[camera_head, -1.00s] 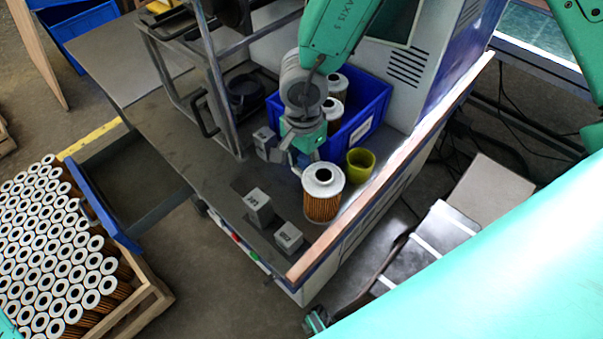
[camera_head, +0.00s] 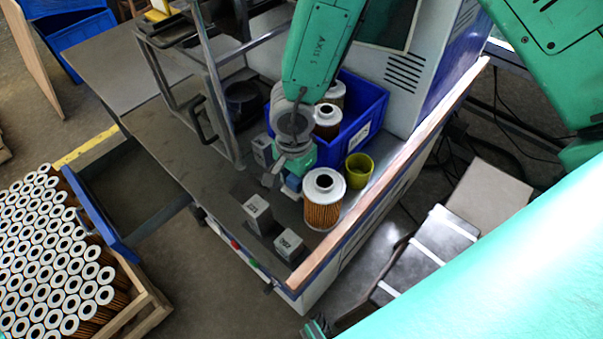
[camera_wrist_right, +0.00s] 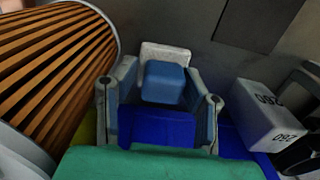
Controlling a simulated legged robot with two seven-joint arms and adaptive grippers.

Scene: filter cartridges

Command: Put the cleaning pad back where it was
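The cleaning pad, which I take to be the small blue block (camera_wrist_right: 165,82) with a pale grey-white part behind it, sits between the fingertips of my right gripper (camera_wrist_right: 163,92) in the wrist view. It fills the gap, and the fingers press against its two sides. In the head view my right gripper (camera_head: 283,180) points down low over the grey bench, and a bit of the blue pad (camera_head: 292,183) shows at its tips. Whether the pad touches the bench is unclear. My left gripper is not in view.
A filter cartridge (camera_head: 323,196) stands close right of the gripper, beside a yellow cup (camera_head: 359,170). A blue bin (camera_head: 367,125) with cartridges is behind. Grey blocks stand left (camera_head: 262,151) and in front (camera_head: 257,213), (camera_head: 289,246). A crate of cartridges (camera_head: 150,305) is at lower left.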

